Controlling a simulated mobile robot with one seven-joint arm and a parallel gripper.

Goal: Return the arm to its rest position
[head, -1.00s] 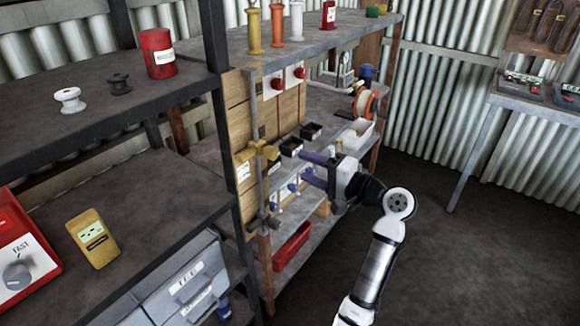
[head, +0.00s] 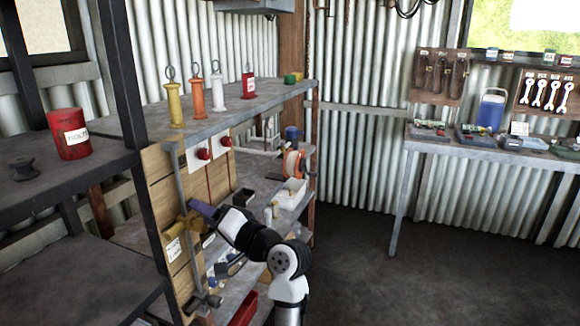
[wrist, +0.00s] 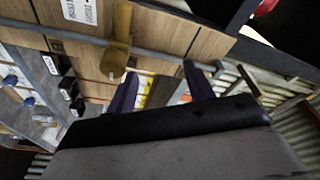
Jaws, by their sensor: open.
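My gripper (head: 205,210) is at the lower middle of the head view, in front of the wooden board (head: 155,170) of the shelf unit. Its purple fingers appear close to a yellow fitting on an upright grey rod; whether they touch it cannot be told. In the wrist view my gripper (wrist: 160,90) shows two purple fingers spread apart, with nothing seen held between them. The yellow fitting (wrist: 117,50) and the grey rod (wrist: 60,37) are beside the fingers there. My arm is bent, reaching up from the bottom of the head view.
The shelf top (head: 215,122) holds yellow, orange, white and red ringed items. A red can (head: 69,135) stands on the left shelf. A white bin (head: 291,194) and an orange reel (head: 293,163) are behind my arm. Open floor (head: 350,250) lies to the right, before a workbench (head: 470,147).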

